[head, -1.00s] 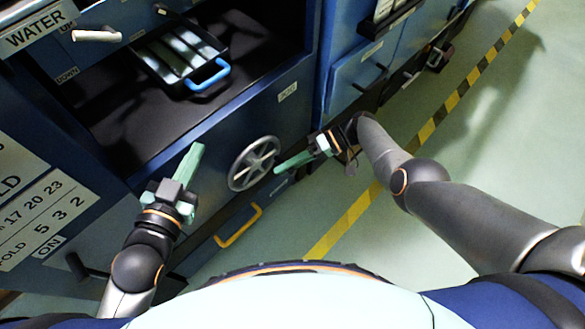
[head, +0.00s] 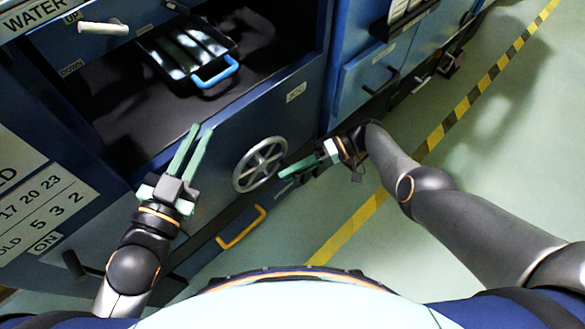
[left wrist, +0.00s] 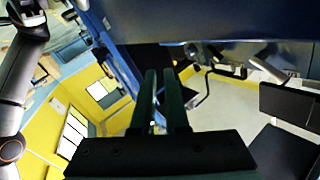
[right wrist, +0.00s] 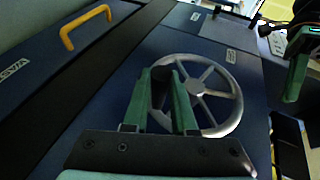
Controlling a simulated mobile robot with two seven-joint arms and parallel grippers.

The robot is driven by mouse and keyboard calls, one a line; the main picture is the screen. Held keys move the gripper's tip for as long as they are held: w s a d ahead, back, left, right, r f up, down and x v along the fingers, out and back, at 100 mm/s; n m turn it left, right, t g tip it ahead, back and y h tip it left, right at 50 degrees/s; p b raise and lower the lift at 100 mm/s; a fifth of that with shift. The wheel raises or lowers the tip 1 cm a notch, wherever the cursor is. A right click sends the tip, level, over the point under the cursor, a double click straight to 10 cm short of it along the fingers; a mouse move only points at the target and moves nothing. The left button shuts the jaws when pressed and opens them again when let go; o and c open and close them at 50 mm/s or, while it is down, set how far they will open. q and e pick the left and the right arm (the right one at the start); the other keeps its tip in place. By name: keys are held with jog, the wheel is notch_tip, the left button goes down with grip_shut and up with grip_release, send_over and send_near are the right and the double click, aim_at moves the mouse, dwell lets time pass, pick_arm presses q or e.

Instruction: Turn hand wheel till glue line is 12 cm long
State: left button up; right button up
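The spoked grey hand wheel (head: 260,164) is on the blue machine front, and it also shows in the right wrist view (right wrist: 226,120). My right gripper (head: 284,173) is at the wheel's right edge in the head view. In the right wrist view its green fingers (right wrist: 164,72) are apart and overlap the wheel; whether they touch the rim I cannot tell. My left gripper (head: 198,130) is left of the wheel, its fingers slightly apart and empty. It shows in the left wrist view too (left wrist: 160,75). I cannot make out a glue line.
A black tray with a blue handle (head: 214,73) sits in the open bay above. A yellow handle (head: 241,227) is below the wheel. A pale lever (head: 104,27) is at upper left. Clear floor with a yellow-black stripe (head: 440,135) lies to the right.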

jog(key=o, duration=0.3)
jog(key=shift+w+r, duration=0.1)
jog(key=shift+o, duration=0.5)
jog(key=shift+w+d, duration=0.1)
pick_arm(q)
jog(key=s+r+m+t+h, duration=0.2)
jog(key=s+r+h, duration=0.1)
jog(key=r, duration=0.6)
jog(key=s+d+r+m+t+h+b, duration=0.1)
jog(key=s+r+m+t+h, duration=0.2)
jog(key=r+h, duration=0.3)
jog(key=shift+s+d+r, duration=0.15)
jog(key=shift+s+r, duration=0.1)
jog(key=shift+r, duration=1.15)
pick_arm(e)
jog(key=v, duration=1.2)
jog(key=shift+d+r, duration=0.1)
